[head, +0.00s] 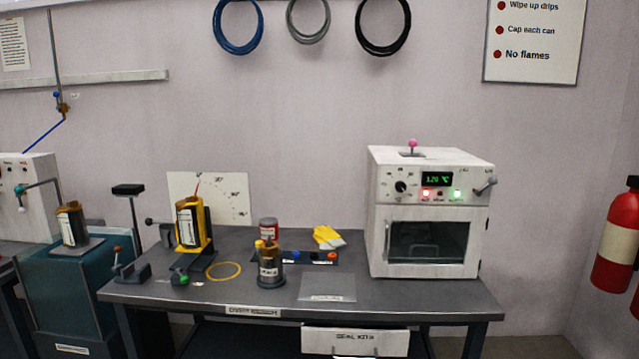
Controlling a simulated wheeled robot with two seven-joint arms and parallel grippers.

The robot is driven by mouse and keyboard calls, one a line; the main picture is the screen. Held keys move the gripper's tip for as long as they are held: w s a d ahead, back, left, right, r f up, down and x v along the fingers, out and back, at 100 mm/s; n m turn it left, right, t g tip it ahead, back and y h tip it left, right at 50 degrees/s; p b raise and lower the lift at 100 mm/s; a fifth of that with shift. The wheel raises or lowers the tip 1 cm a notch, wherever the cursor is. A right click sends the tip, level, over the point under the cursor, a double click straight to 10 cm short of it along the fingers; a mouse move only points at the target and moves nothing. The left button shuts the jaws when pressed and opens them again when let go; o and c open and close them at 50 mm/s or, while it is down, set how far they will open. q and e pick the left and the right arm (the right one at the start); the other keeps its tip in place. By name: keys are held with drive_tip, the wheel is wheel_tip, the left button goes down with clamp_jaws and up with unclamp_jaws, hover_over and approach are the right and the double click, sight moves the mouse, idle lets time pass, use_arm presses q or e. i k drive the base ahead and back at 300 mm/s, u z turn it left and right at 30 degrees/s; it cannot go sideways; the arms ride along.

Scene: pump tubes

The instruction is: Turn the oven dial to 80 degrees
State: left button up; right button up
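The white oven (383,235) stands on the right part of the grey bench. Its black dial (401,187) is at the upper left of the front panel, ringed by small marks too small to read. A green display (437,179) right of the dial appears to read 120 °C. Below it a red light and a green light glow. A grey lever (485,186) sits at the panel's right edge, and a pink-knobbed lever (412,144) is on top. The oven door with its dark window looks shut. Neither of my grippers is in view.
A fire extinguisher (618,240) hangs at the right.

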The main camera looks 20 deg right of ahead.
sight(401, 186)
drive_tip(key=u, duration=0.55)
drive_tip(key=i, duration=0.85)
drive_tip(key=z, duration=0.55)
drive_tip(key=i, duration=0.85)
drive_tip(key=z, duration=0.9)
